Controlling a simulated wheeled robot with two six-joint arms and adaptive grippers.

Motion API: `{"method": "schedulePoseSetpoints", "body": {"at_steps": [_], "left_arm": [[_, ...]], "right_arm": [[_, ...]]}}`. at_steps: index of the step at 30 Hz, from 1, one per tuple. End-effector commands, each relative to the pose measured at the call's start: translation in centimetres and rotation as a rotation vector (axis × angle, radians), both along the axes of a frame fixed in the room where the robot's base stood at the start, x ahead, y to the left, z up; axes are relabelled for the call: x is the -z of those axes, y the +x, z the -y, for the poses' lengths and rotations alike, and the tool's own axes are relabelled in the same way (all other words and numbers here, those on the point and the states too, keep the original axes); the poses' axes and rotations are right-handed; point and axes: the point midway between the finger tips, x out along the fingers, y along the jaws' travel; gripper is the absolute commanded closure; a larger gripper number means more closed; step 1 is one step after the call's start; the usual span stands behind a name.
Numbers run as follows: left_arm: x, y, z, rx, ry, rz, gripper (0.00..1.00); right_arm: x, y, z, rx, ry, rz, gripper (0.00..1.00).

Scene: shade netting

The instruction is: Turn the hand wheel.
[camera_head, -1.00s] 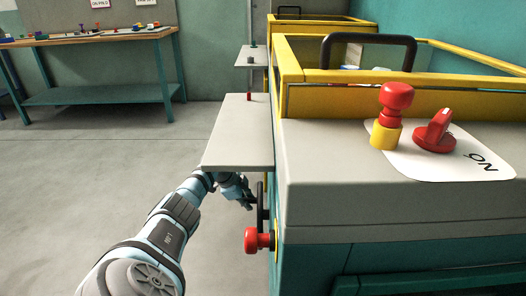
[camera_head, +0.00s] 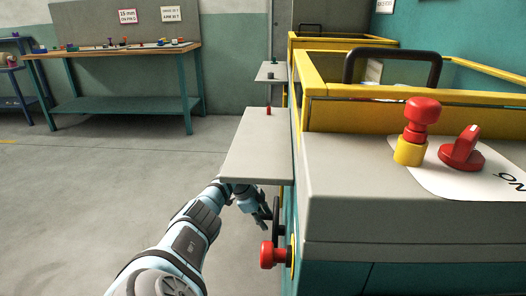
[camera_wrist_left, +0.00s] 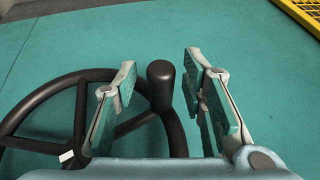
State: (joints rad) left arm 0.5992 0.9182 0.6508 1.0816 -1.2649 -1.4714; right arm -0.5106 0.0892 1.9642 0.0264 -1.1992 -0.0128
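The black hand wheel (camera_wrist_left: 40,97) is mounted on the teal side of the machine. It fills the left half of the left wrist view, with its rim, spokes and upright handle knob (camera_wrist_left: 160,85) showing. In the head view the wheel (camera_head: 276,216) is seen edge-on, below the grey side shelf. My left gripper (camera_wrist_left: 161,78) is open, with one finger on each side of the knob. I cannot tell whether either finger touches it. In the head view my left gripper (camera_head: 260,215) is just left of the wheel, partly under the shelf. My right gripper is not in view.
A red knob (camera_head: 268,254) sticks out below the wheel. The grey shelf (camera_head: 258,150) hangs over my left forearm. A red-and-yellow button (camera_head: 417,130) and red rotary switch (camera_head: 462,150) sit on the machine top. The floor at left is free; a workbench (camera_head: 120,55) stands behind.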

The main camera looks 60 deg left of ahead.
Motion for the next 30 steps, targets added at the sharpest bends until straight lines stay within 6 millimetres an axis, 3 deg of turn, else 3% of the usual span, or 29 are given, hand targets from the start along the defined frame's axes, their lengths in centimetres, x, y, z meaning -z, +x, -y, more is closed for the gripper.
{"method": "schedulePoseSetpoints", "body": {"at_steps": [7, 15, 19, 28, 30], "left_arm": [[-1.3, -0.7, -0.5, -0.002, 0.007, 0.001, 0.62], [-7.8, -3.6, -1.1, 0.001, 0.009, -0.005, 0.62], [-10.1, -4.5, -1.3, 0.000, 0.005, -0.002, 0.62], [-10.9, -4.8, -1.3, -0.001, -0.001, -0.001, 0.62], [-10.7, -4.8, -1.2, 0.000, -0.002, -0.003, 0.72]], "right_arm": [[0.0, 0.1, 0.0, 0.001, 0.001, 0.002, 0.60], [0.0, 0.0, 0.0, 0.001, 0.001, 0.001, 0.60], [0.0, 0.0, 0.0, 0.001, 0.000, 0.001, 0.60], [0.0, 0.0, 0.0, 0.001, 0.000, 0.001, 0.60], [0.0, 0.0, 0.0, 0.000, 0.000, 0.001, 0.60]]}}
